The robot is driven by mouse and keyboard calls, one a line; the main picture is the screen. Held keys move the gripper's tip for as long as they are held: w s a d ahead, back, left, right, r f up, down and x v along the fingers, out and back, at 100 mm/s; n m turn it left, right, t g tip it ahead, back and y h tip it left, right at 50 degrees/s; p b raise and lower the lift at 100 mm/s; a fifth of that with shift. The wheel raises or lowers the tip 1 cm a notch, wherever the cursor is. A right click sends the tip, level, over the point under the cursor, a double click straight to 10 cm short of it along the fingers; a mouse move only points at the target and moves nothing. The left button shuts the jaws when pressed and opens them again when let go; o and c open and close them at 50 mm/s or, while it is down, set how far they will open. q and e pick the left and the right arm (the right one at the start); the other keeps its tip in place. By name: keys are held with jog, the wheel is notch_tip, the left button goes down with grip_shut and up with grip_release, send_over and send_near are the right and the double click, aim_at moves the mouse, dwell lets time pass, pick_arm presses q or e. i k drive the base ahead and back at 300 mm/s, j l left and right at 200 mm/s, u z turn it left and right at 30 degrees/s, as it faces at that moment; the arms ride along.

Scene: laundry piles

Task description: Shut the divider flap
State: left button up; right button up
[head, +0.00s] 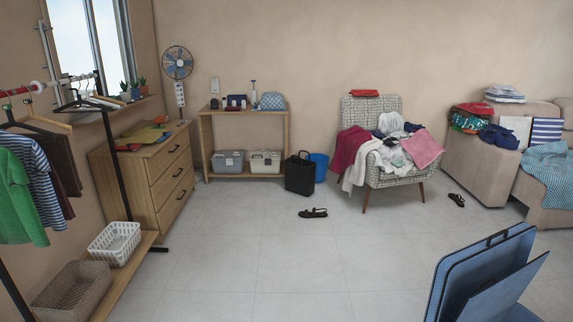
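A blue case-like object (470,268) stands at the bottom right of the head view, cut off by the lower edge. Its tall blue panel has a dark handle at the top. A second blue panel (508,290) stands out at a slant in front of it, with a gap between the two. This slanted panel may be the divider flap; I cannot tell for sure. The inside and the lower part of the object are hidden. Neither of my grippers is in view.
The tiled floor (300,265) is clear in the middle, apart from dark sandals (313,213). A clothes-piled armchair (385,180), a black bin (299,177) and a sofa (470,165) stand behind. A clothes rack (105,150) and dresser (165,185) are at left.

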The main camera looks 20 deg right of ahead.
aim_at(489, 302)
jog(key=i+l+z, duration=0.1)
jog(key=i+z, duration=0.65)
jog(key=i+j+z, duration=0.15)
jog(key=i+z, duration=0.25)
jog(key=i+j+z, duration=0.25)
jog(key=i+z, duration=0.15)
